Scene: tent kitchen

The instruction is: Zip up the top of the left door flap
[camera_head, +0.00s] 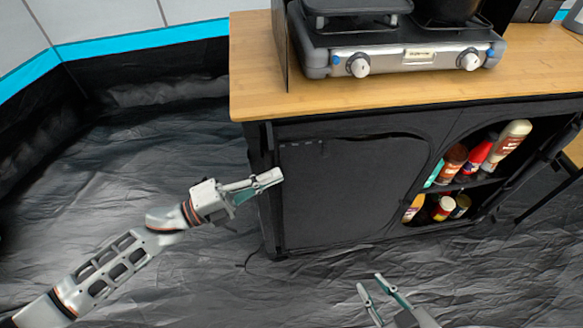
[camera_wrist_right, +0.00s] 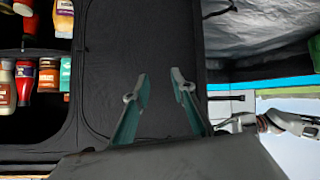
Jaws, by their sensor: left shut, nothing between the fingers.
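The left door flap (camera_head: 345,190) is a black fabric panel on the front of the cabinet. It hangs flat over the left compartment, with a seam along its top edge; the zip pull is too small to make out. My left gripper (camera_head: 268,179) is shut and empty, beside the flap's left edge at about mid height. My right gripper (camera_head: 372,287) is open and empty, low in front of the cabinet. In the right wrist view its spread fingers (camera_wrist_right: 161,90) face the dark flap (camera_wrist_right: 125,45). My left arm shows at that view's right.
A wooden worktop (camera_head: 262,82) carries a gas stove (camera_head: 400,50). The open right compartment holds several bottles and jars (camera_head: 460,160). Wrinkled dark groundsheet (camera_head: 130,180) covers the floor, clear to the left of the cabinet. A light tent wall (camera_head: 100,18) stands behind.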

